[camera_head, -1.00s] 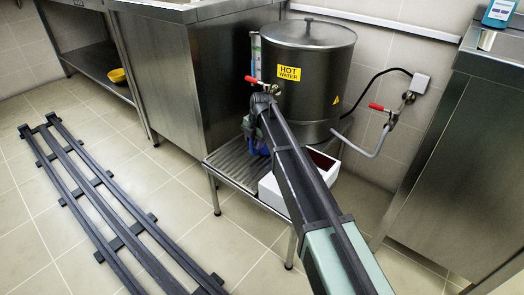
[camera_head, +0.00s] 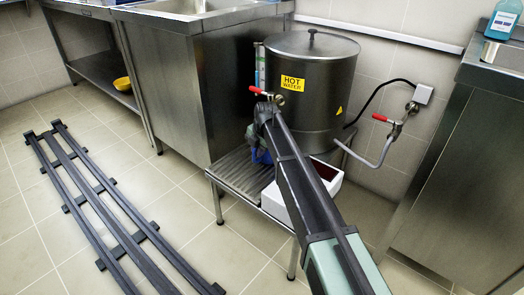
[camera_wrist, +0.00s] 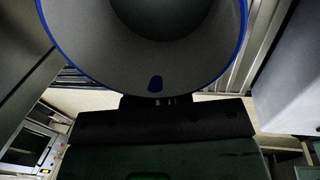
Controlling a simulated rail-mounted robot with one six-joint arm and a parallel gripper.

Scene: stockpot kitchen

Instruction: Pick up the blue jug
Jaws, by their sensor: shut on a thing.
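The blue jug (camera_head: 262,157) is mostly hidden behind my arm in the head view. Bits of blue show at the slatted stand in front of the hot water boiler, below its red-handled tap (camera_head: 266,94). I cannot tell whether it touches the slats. In the wrist view the jug's round mouth (camera_wrist: 85,52), with a blue rim and a pale inside, fills the top of the picture. My gripper (camera_wrist: 158,101) is shut on the jug at its near side. The grip itself is hidden under the rim.
A white box (camera_head: 274,202) sits on the stand to the right, partly behind my arm. Steel counters (camera_head: 195,75) flank left and right. Dark floor rails (camera_head: 100,200) lie at left; open tiles lie between.

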